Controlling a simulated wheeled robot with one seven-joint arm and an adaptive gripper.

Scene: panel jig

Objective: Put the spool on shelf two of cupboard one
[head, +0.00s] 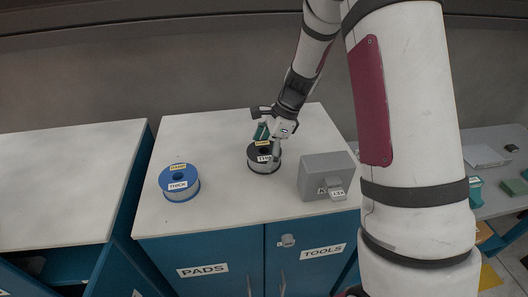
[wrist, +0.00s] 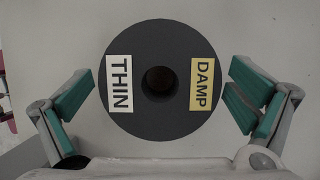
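Two spools stand on the white top of the cupboards. A black spool (head: 264,158) is in the middle, with a white label and a yellow one. In the wrist view the black spool (wrist: 160,115) reads THIN and DAMP. A blue spool (head: 179,183) to its left has a white THICK label and a yellow label. My gripper (head: 269,140) is above the black spool. Its green-padded fingers are open, one on each side of the spool in the wrist view, with gaps between. The shelves behind the doors are hidden.
A grey box (head: 325,172) with a small tagged piece stands right of the black spool. Below are blue doors labelled PADS (head: 202,270) and TOOLS (head: 322,251). Another white top (head: 65,185) is at left. A grey table (head: 490,150) with several items is at right.

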